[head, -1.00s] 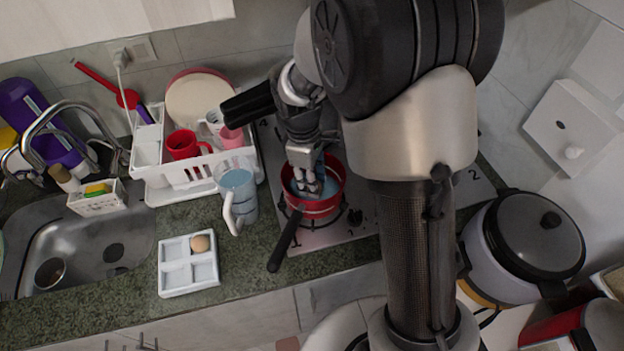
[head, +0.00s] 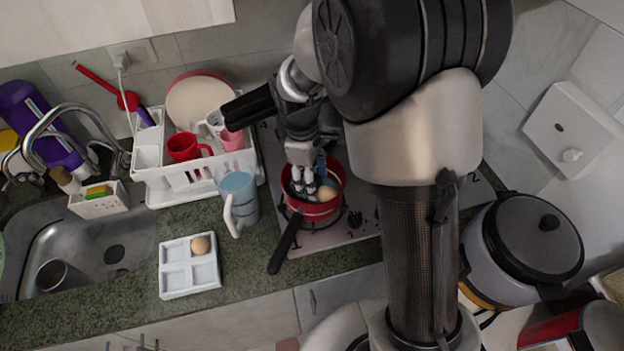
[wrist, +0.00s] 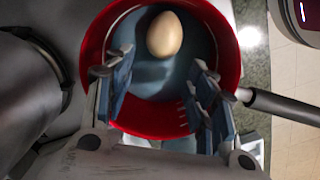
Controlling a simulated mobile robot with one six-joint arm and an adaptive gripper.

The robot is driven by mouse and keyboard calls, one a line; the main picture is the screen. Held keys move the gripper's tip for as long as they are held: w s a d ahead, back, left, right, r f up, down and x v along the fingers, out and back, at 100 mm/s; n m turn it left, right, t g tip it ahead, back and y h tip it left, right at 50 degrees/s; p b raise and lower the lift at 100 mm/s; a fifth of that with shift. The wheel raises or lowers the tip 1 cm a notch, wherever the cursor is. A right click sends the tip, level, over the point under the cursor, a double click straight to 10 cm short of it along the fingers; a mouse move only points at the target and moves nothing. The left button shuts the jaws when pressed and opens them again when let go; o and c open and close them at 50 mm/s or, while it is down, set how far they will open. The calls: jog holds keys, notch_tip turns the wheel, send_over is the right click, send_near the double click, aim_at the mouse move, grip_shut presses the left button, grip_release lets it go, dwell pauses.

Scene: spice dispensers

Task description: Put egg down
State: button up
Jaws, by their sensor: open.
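A light brown egg (head: 327,193) lies inside the red pot (head: 316,212) on the stove. In the wrist view the egg (wrist: 165,34) rests on the pot's blue-grey bottom near the far wall, ahead of the fingertips. My gripper (head: 307,190) is open and empty, with its fingers down inside the pot; they also show in the wrist view (wrist: 160,80), spread apart on either side below the egg. A gap shows between the egg and the fingers. Another egg (head: 200,245) sits in the top right compartment of the white egg tray (head: 174,271) on the counter.
The pot's dark handle (head: 285,243) sticks out over the counter edge side. A blue pitcher (head: 238,200) stands left of the pot. A white dish rack (head: 160,193) with cups is behind it. A rice cooker (head: 527,245) stands at the right.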

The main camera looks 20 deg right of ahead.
jog(key=s+r+m+t+p, duration=0.1)
jog(key=s+r+m, duration=0.3)
jog(key=r, duration=0.5)
jog(key=s+r+m+t+p, duration=0.1)
jog(key=s+r+t, duration=0.1)
jog(key=s+r, duration=0.6)
jog(key=s+r+m+t+y, duration=0.1)
jog(key=s+r+m+t, duration=0.1)
jog(key=s+m, duration=0.4)
jog(key=s, duration=0.3)
jog(key=shift+s+d+r, duration=0.15)
jog(key=shift+s+d, duration=0.1)
jog(key=shift+s, duration=0.1)
